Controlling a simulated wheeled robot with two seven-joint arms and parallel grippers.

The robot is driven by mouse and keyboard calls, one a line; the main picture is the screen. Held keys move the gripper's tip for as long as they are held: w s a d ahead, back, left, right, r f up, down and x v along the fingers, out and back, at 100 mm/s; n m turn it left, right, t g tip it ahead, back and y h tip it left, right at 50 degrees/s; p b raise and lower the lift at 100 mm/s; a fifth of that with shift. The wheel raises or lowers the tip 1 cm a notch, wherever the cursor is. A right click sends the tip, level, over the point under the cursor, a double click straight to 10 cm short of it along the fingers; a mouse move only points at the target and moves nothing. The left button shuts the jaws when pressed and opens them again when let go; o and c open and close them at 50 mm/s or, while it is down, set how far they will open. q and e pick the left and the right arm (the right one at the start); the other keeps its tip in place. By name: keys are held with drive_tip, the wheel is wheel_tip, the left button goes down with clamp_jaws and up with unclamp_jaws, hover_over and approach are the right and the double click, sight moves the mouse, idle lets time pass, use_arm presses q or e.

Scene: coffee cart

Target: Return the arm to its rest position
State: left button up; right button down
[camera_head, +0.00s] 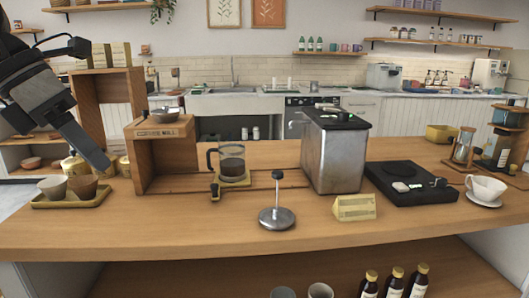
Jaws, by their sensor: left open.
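My left gripper (84,145) comes in from the upper left on my dark arm. It is open, with nothing visible between its fingers. A long dark finger points down and right, above the small tray with cups at the counter's left end. My right gripper is not in view.
The tray (66,203) holds small cups. A glass press (230,163), a metal tamper-like tool (277,218), a steel box machine (335,155), a black scale (410,187) and a white cup (486,189) stand on the wooden counter (190,228). The front-left counter is clear.

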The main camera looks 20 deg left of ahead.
use_arm(q)
drive_tip(key=w+d+f+n+t+h+p, duration=0.1)
drive_tip(key=w+d+f+n+t+h, duration=0.1)
drive_tip(key=w+d+f+n+h, duration=0.35)
drive_tip(key=w+d+f+n+t+h+p, duration=0.1)
drive_tip(key=w+d+f+n+t+h, duration=0.15)
drive_tip(key=d+f+h, duration=0.55)
drive_tip(key=s+d+f+n+t+y, duration=0.15)
drive_tip(key=f+n+t+y, duration=0.35)
drive_tip(key=f+n, duration=0.55)
drive_tip(key=d+f+n+t+y, duration=0.3)
drive_tip(key=f+n+y, duration=0.45)
drive_tip(key=n, duration=0.65)
drive_tip(key=s+d+f+n+g+y+p, duration=0.1)
drive_tip(key=s+d+f+n+g, duration=0.4)
drive_tip(key=s+f, duration=0.4)
drive_tip(key=shift+s+f+n+g, duration=0.3)
drive_tip(key=shift+f+n+g, duration=0.15)
drive_tip(key=shift+f, duration=0.2)
